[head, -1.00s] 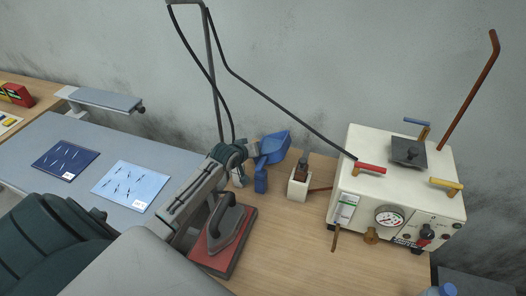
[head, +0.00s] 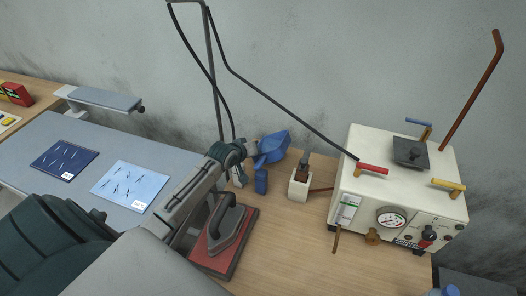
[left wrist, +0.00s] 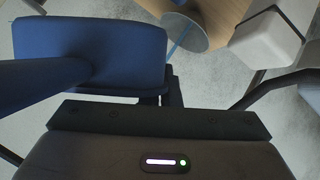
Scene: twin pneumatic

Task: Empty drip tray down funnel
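A white holder with a brown item (head: 299,187) stands just right. A small part of my right gripper possibly shows at the lower right edge.
A white steam boiler (head: 350,240) with a gauge and coloured levers stands at right. Black cables hang from a pole. Bare wood (head: 285,240) lies between iron and boiler.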

